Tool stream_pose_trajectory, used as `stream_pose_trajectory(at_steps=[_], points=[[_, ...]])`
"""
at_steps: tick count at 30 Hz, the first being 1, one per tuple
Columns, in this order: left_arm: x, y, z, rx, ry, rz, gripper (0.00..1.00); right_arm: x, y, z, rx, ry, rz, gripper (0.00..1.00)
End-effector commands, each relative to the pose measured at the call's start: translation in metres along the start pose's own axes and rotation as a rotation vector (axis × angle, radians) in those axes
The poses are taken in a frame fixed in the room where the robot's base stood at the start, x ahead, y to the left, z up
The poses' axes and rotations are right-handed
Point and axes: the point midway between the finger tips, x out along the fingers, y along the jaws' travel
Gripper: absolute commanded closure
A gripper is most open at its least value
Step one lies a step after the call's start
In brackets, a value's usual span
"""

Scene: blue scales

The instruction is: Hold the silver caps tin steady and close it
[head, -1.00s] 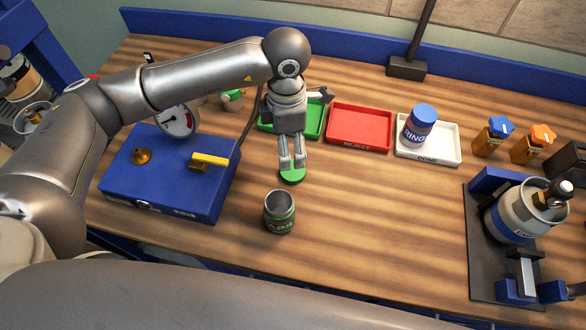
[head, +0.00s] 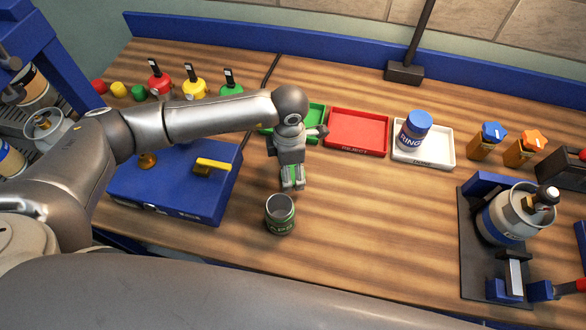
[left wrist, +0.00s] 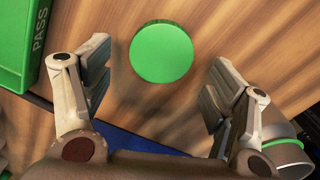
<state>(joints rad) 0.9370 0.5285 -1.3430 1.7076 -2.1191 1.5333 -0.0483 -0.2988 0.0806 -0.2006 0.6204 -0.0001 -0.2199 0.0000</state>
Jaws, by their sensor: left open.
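An open, upright silver tin (head: 281,222) with a green label stands on the bench, its mouth facing up. What looks like its rounded side and green band shows at the lower right of the left wrist view (left wrist: 285,153). A flat round green lid (left wrist: 162,52) lies on the wood in the left wrist view. In the head view it is mostly hidden behind my left gripper (head: 292,187). My left gripper is open above the lid, its fingers (left wrist: 157,80) apart on either side and not touching it. My right gripper is not in view.
A blue box (head: 180,185) with a yellow handle stands left of the tin. The red reject tray (head: 345,145) and a white tray (head: 436,162) holding a blue-lidded jar (head: 414,130) lie behind. A black fixture (head: 478,270) stands right. Bench right of the tin is clear.

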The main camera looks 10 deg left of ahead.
Motion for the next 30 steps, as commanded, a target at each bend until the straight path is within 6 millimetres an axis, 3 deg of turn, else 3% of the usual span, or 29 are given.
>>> stream_pose_trajectory(at_steps=[6,15,24,30], points=[[0.018,0.0,0.0,0.001,0.0,-0.001,0.21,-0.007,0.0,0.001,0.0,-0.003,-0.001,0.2],[0.018,0.0,0.0,0.001,-0.001,0.001,0.21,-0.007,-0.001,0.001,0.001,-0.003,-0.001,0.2],[0.018,0.0,0.0,0.001,-0.001,0.001,0.58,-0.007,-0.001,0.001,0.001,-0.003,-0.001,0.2],[0.018,0.0,0.0,0.001,-0.001,0.001,0.59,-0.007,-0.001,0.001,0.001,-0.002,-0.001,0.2]])
